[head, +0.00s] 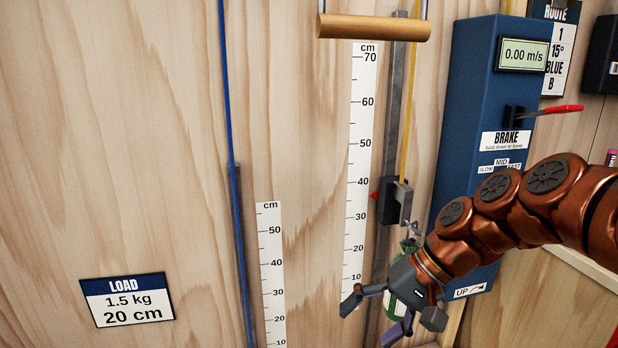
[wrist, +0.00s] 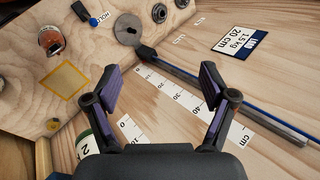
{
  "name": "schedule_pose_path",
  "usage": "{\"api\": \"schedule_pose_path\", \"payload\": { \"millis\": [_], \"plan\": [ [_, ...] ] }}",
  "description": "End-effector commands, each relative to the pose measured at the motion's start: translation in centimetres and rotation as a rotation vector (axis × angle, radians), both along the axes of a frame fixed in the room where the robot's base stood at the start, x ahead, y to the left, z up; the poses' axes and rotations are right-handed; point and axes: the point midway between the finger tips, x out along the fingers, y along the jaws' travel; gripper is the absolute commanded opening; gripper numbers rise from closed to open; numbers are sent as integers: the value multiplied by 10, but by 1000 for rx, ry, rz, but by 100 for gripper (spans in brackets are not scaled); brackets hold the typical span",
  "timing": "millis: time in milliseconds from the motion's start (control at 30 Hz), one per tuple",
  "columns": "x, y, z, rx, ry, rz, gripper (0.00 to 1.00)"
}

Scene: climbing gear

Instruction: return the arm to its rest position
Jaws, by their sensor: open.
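My gripper (head: 373,318) is at the lower right of the head view, in front of the wooden panel and below the small hook. Its fingers are spread with nothing between them. The wrist view also shows the open fingers (wrist: 172,72). My copper-coloured arm reaches in from the right edge. A green can (head: 393,303) is partly hidden behind my gripper; a green can marked 2 (wrist: 101,140) shows at the lower left of the wrist view, beside the left finger.
A blue brake box (head: 470,110) with a red-handled lever (head: 553,110) stands close to my arm. A wooden bar (head: 373,27) hangs above the tall ruler (head: 361,150). A load sign (head: 127,300) is at left. An orange can (wrist: 51,41) sits on a wooden surface.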

Motion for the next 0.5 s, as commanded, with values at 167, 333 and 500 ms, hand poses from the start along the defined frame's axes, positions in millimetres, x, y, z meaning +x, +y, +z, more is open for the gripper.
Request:
{"api": "schedule_pose_path", "payload": {
  "millis": [167, 333, 500],
  "plan": [
    [-69, -3, -49, -220, 54, 90, 83],
    [-122, -25, -84, -398, 96, 147, 83],
    [-156, -48, -105, -514, 125, 175, 83]
  ]
}}
